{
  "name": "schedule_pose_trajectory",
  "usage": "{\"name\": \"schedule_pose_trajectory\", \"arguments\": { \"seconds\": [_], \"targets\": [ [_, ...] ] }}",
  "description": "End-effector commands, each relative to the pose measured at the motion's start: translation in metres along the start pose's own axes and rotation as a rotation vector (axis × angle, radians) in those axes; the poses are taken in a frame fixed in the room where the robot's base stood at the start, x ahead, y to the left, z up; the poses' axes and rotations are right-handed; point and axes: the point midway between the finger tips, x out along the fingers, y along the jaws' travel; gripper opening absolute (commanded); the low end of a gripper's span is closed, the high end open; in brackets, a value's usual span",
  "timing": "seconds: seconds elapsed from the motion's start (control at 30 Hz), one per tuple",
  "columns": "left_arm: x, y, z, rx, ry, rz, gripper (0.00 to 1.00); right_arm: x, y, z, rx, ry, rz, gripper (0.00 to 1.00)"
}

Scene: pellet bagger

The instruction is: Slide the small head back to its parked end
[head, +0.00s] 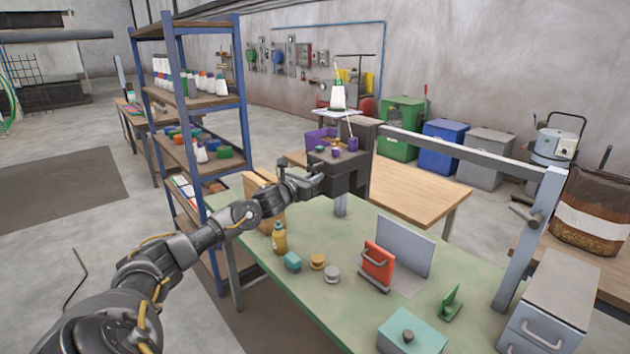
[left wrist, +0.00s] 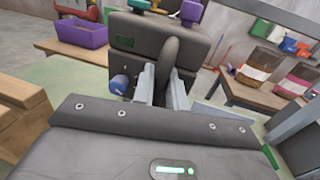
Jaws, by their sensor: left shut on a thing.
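The small head (head: 345,178) is a dark grey box near the left end of a long grey overhead rail (head: 465,150). It also fills the upper middle of the left wrist view (left wrist: 140,40). My left gripper (head: 314,184) is at the head's front left side. In the left wrist view my gripper (left wrist: 160,88) has its two fingers on either side of the head's dark curved handle (left wrist: 173,55), shut on it. The fingers partly cover the handle's lower end. My right gripper is in neither view.
Below is a green worktop (head: 350,310) with a yellow bottle (head: 279,238), a red block (head: 378,263), a teal box (head: 412,335) and small knobs. The rail's grey post (head: 528,240) stands right. A blue shelf rack (head: 187,120) stands left.

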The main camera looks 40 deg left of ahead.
Motion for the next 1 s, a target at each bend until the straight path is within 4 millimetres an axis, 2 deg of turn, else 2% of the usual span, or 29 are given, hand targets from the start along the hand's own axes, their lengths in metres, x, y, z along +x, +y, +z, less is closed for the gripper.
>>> {"name": "schedule_pose_trajectory", "arguments": {
  "seconds": [0.1, 0.13, 0.27, 0.53, 0.63, 0.77, 1.0],
  "targets": [
    [0.000, 0.000, 0.001, 0.000, -0.001, 0.001, 0.00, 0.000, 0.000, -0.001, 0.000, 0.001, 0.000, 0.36],
    [0.000, 0.000, 0.001, 0.000, -0.001, 0.001, 0.17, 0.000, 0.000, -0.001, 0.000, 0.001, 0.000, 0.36],
    [0.000, 0.000, 0.001, 0.000, -0.001, 0.001, 0.32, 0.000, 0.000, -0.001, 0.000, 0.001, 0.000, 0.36],
    [-0.001, 0.000, 0.000, 0.001, 0.000, 0.000, 0.32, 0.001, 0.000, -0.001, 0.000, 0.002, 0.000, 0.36],
    [-0.007, 0.001, -0.002, 0.003, 0.000, 0.001, 0.32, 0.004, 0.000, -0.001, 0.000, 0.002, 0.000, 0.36],
    [-0.026, 0.000, -0.004, 0.007, 0.002, -0.001, 0.32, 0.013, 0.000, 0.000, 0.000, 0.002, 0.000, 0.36],
    [-0.071, 0.001, -0.006, 0.008, 0.005, 0.001, 0.32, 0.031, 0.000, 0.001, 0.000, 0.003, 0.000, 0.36]
  ]
}}
